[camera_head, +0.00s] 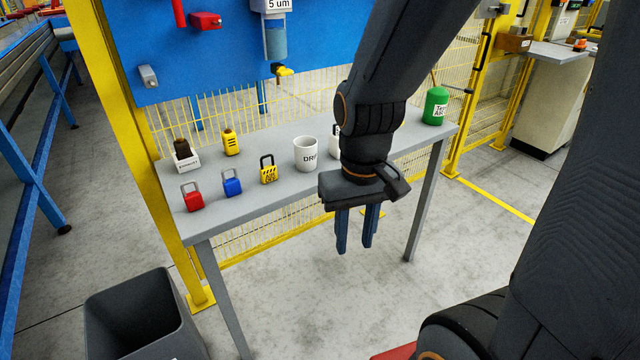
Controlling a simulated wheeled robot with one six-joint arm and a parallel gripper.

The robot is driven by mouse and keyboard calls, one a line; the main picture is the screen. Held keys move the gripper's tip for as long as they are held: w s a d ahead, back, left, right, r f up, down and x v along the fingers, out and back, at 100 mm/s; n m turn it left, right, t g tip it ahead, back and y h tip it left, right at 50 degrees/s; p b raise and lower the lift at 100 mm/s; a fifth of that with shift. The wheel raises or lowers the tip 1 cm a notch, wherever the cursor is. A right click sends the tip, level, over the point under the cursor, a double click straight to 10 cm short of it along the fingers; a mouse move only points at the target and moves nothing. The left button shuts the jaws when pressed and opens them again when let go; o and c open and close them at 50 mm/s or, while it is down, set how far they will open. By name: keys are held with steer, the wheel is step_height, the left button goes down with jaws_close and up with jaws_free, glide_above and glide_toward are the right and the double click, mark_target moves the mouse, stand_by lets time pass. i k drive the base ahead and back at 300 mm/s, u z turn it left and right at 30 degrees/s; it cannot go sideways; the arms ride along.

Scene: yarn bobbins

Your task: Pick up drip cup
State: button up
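The drip cup (306,155) is a white cup with dark letters "DRI" showing on its side. It stands upright on the grey table (215,217), near the middle. My gripper (355,248) points down in front of the table's front edge, to the right of the cup and nearer to me. Its two blue fingers are apart with nothing between them. The gripper does not touch the cup. My arm partly hides a white item (334,143) just right of the cup.
Padlocks in red (192,198), blue (232,182) and yellow (268,170) stand left of the cup. A white box (186,160) and yellow item (231,143) stand behind them. A green container (435,106) stands at the right end. A grey bin (140,320) is on the floor.

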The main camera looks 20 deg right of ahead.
mark_target(306, 154)
steer(key=u, duration=0.45)
steer(key=k, duration=0.15)
steer(key=z, duration=1.15)
steer(key=i, duration=1.2)
steer(key=u, duration=0.75)
